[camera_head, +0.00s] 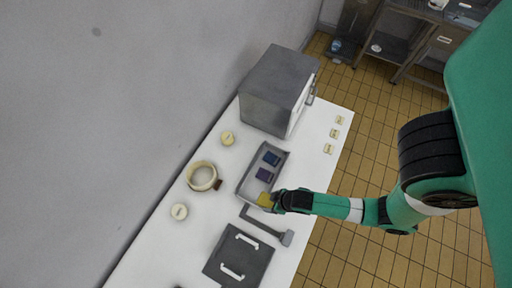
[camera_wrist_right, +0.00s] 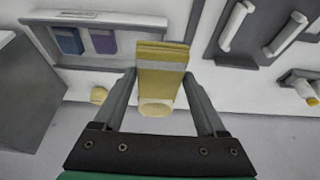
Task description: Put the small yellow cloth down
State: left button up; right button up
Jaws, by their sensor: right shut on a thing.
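The small yellow cloth (camera_head: 264,199) is at the near end of the grey tray (camera_head: 249,187) in the head view. My right gripper (camera_head: 277,200) is shut on it. In the right wrist view, the folded cloth (camera_wrist_right: 161,75) sits between the two fingers (camera_wrist_right: 158,88). I cannot tell whether the cloth touches the tray. A dark blue cloth (camera_head: 272,158) and a purple-blue cloth (camera_head: 263,174) lie in the tray's far part. My left gripper is not in view.
A grey box-shaped appliance (camera_head: 272,92) stands beyond the tray. A round cream container (camera_head: 202,176) and cream-lidded jars (camera_head: 179,212) stand to the left. A grey hammer-like tool (camera_head: 265,226) and a dark panel with white handles (camera_head: 238,260) lie nearer.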

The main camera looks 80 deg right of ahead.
aim_at(265, 192)
jog(key=w+d+f, duration=0.1)
jog(key=d, duration=0.1)
jog(key=w+d+f+b, duration=0.1)
jog(key=w, duration=0.1)
jog(key=shift+w+d+f, duration=0.2)
jog(key=shift+d, duration=0.2)
jog(key=w+d+f+b, duration=0.2)
jog(key=f, duration=0.1)
jog(key=w+d+f+b, duration=0.1)
jog(key=f+b, duration=0.1)
jog(key=shift+d, duration=0.25)
jog(key=shift+w+d+f, duration=0.25)
jog(key=shift+w, duration=0.1)
jog(key=shift+s+b+x, duration=0.2)
jog(key=shift+b+x, duration=0.3)
jog(key=shift+x, duration=0.45)
jog(key=shift+s+b+x, duration=0.25)
jog(key=shift+b+x, duration=0.25)
jog(key=shift+x, duration=0.5)
jog(key=shift+d+f, duration=0.1)
jog(key=shift+f, duration=0.05)
jog(key=shift+f+b, duration=0.55)
jog(key=shift+f, duration=0.1)
jog(key=o, duration=1.4)
jog(key=shift+r, duration=0.1)
